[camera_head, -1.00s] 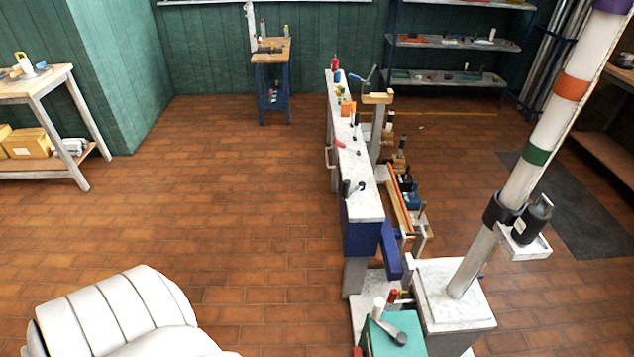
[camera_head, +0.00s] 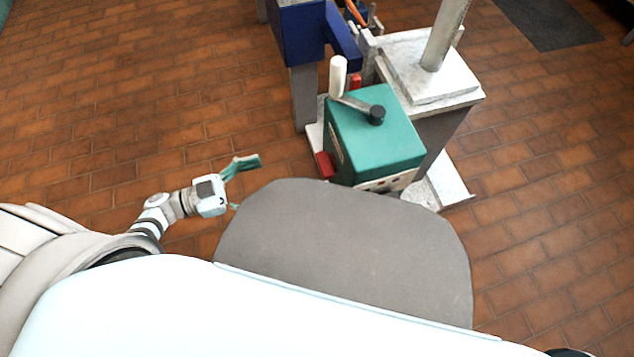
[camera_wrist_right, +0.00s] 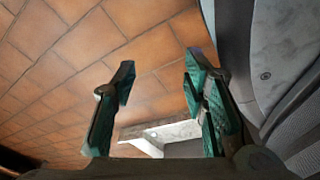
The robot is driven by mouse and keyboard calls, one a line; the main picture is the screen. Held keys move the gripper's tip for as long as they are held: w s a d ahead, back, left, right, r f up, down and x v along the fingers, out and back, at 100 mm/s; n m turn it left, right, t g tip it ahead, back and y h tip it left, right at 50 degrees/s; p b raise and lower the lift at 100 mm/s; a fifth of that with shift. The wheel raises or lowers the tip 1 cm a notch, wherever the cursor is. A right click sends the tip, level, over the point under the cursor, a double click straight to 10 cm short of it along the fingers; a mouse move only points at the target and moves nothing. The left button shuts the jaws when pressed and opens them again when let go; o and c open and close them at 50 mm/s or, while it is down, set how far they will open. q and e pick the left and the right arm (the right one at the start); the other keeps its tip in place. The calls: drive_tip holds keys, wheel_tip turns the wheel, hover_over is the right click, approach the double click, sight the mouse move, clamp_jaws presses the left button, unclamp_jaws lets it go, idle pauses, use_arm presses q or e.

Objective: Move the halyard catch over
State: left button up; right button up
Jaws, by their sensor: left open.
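I cannot tell which part is the halyard catch. A green box (camera_head: 375,137) with a white-handled crank (camera_head: 356,100) stands at the foot of the mast in the head view. A red part (camera_head: 325,165) sits low on its left side, and another red piece (camera_head: 356,82) shows behind the crank. My left gripper (camera_head: 243,165) is open over the floor, left of the box and apart from it. My right gripper (camera_wrist_right: 158,78) is open and empty in the right wrist view, with bare floor tiles between its fingers.
The pale mast (camera_head: 446,35) rises from a white-topped plinth (camera_head: 405,66). A dark blue block (camera_head: 300,32) on a grey post stands behind the box. A white ledge (camera_wrist_right: 160,135) shows beyond my right fingers. The tiled floor at left is clear.

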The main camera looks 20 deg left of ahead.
sight(319, 165)
use_arm(q)
drive_tip(key=x, duration=1.4)
drive_tip(key=shift+s+d+r+b, duration=0.1)
drive_tip(key=shift+d+r+b, duration=0.2)
drive_tip(key=shift+d+b, duration=0.05)
drive_tip(key=c, duration=1.2)
use_arm(e)
drive_tip(key=shift+w+a+f, duration=0.1)
drive_tip(key=shift+w+a, duration=0.25)
drive_tip(key=shift+w, duration=0.5)
